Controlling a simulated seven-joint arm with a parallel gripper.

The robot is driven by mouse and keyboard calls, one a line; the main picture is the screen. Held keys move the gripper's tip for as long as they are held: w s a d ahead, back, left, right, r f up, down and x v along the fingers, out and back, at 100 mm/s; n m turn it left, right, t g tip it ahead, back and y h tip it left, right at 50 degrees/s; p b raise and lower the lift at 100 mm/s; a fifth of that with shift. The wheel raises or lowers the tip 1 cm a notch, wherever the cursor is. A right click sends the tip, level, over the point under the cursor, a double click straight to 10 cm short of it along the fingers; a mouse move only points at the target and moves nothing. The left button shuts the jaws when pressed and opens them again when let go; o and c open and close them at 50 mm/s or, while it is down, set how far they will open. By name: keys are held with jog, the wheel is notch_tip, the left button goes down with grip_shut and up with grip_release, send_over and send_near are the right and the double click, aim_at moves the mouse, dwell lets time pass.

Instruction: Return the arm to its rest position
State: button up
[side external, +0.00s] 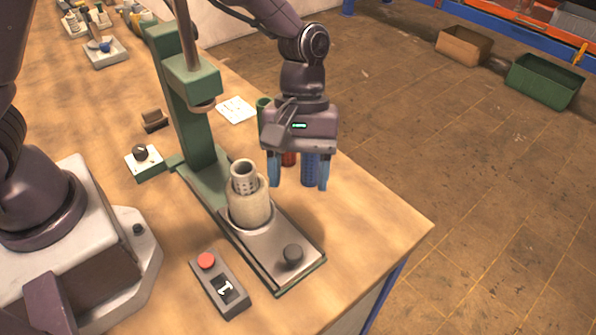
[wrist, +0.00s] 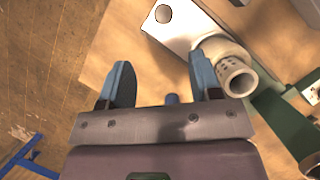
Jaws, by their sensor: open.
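My gripper (side external: 298,185) is open, pointing down near the table's far right edge, to the right of the green press (side external: 196,110). In the wrist view its two blue fingers (wrist: 160,68) are spread wide. A blue cylinder (side external: 311,168) shows beside the right finger; its top also shows low between the fingers in the wrist view (wrist: 172,98). I cannot tell whether it stands behind them. A cream cylinder with a perforated metal sleeve (side external: 244,178) stands upright on the metal base plate, left of my gripper; it also shows in the wrist view (wrist: 236,78).
A control box with a red button (side external: 206,261) lies in front of the base plate (side external: 270,248). A green cylinder (side external: 262,106) and a red one (side external: 289,159) are partly hidden by my gripper. The table's right front corner is clear. Bins (side external: 545,82) sit on the floor.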

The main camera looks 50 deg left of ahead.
jog(key=s+a+r+m+t+y, duration=0.1)
jog(key=s+a+r+m+t, duration=0.3)
jog(key=a+r, duration=0.5)
jog(key=s+a+r+m+t+y, duration=0.2)
jog(key=s+a+r+m+t, duration=0.2)
jog(key=s+a+r, duration=0.4)
jog(key=shift+s+a+r+m+t, duration=0.15)
jog(key=shift+a+r+m+t, duration=0.3)
jog(key=shift+r, duration=0.25)
dwell(0.9)
